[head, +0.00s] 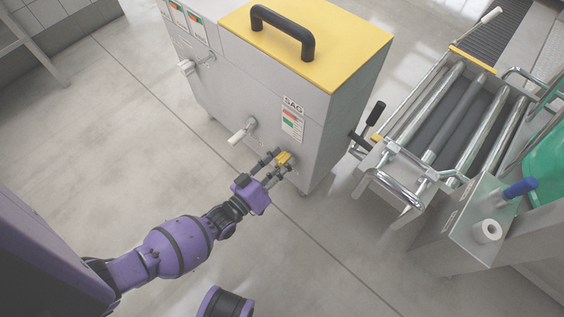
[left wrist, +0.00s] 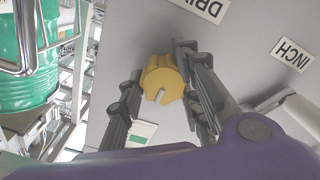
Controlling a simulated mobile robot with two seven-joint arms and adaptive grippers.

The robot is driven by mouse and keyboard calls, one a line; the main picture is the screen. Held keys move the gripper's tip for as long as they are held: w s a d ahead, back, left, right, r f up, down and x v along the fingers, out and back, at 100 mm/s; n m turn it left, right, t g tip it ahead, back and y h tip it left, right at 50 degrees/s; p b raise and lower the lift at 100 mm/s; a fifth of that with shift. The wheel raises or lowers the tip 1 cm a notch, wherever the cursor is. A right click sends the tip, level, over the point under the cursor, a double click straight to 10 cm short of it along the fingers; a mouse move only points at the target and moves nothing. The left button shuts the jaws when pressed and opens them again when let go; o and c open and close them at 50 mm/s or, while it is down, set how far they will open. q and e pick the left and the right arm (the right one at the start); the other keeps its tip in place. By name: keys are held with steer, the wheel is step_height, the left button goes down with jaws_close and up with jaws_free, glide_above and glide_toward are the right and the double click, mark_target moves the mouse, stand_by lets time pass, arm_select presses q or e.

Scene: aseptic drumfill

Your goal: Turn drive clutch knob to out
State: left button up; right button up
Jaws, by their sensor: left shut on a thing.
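The yellow drive clutch knob (head: 284,158) sits low on the front of a grey cabinet. It also shows in the left wrist view (left wrist: 161,82), with a pale slot or mark on its face. My left gripper (head: 277,163) reaches it from the left, and its fingers lie on both sides of the knob. The left gripper is shut on the knob; its fingers also show in the left wrist view (left wrist: 163,90). A partly visible label (left wrist: 205,8) beginning "DRI" is above the knob in that view. The OUT position marking cannot be read. My right gripper is not in view.
The grey cabinet (head: 262,85) has a yellow top with a black handle (head: 283,33). A pale lever (head: 242,131) sticks out left of the knob. A roller conveyor (head: 450,115) stands at right, with a green drum (head: 546,150) beside it.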

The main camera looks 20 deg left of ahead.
arm_select(q)
steer(key=shift+s+d+f, duration=0.1)
steer(key=shift+s+d, duration=0.15)
steer(key=shift+d, duration=0.05)
steer(key=o, duration=1.1)
steer(key=shift+c, duration=0.2)
steer(key=shift+a+f, duration=0.1)
steer(key=shift+a, duration=0.15)
steer(key=v, duration=1.1)
steer(key=shift+s+r, duration=0.35)
